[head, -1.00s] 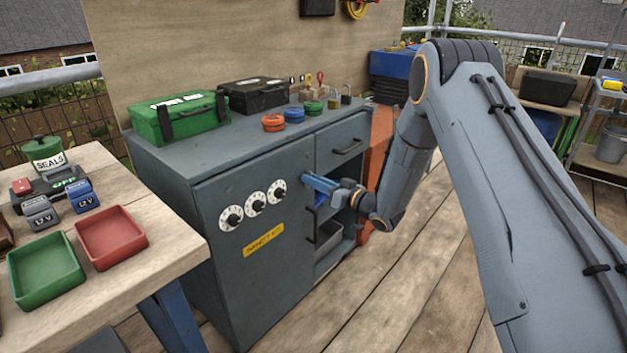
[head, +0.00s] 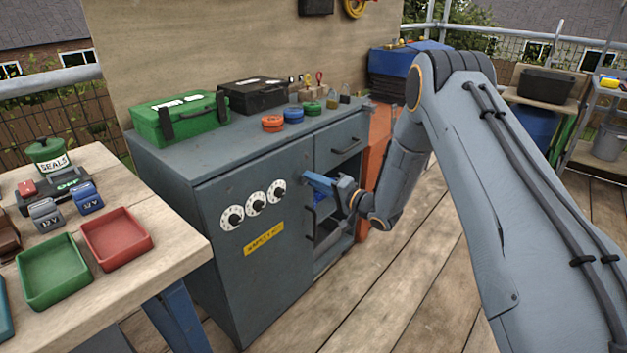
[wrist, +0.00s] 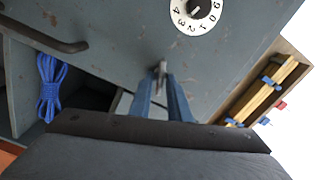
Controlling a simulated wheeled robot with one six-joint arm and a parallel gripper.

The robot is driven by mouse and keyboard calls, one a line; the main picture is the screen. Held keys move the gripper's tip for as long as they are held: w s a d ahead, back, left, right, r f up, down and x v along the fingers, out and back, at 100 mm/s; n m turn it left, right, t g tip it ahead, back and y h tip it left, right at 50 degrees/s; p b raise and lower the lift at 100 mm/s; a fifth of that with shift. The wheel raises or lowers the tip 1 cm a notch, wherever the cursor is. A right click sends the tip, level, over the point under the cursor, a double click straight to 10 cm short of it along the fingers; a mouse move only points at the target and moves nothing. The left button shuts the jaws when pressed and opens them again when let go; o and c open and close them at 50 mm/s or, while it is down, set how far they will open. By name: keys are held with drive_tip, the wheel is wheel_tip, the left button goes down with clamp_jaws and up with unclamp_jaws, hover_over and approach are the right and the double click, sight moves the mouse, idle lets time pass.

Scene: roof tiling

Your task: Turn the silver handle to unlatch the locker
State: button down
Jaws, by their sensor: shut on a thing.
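The grey locker door (head: 262,275) carries several white dials and a yellow label; one dial also shows at the top of the wrist view (wrist: 195,12). My gripper (head: 308,179), with blue fingers, is at the door's upper right, just right of the dials. In the wrist view its fingers are shut on the small silver handle (wrist: 161,70), whose tip shows between them. My fingers hide the rest of the handle. I cannot tell from these views whether the latch is released.
An open compartment with blue rope (wrist: 50,85) is beside the door. A drawer (head: 343,147) with a black handle sits above it. A green box (head: 175,120) and black case (head: 255,95) stand on the cabinet. A wooden table (head: 165,260) is at left.

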drive_tip(key=shift+f+m, duration=0.1)
drive_tip(key=shift+m, duration=1.8)
drive_tip(key=c, duration=1.9)
unclamp_jaws()
drive_tip(key=shift+d, duration=0.1)
drive_tip(key=shift+o, duration=0.2)
drive_tip(key=v, duration=0.7)
drive_tip(key=shift+s+d, duration=0.2)
drive_tip(key=shift+d, duration=0.1)
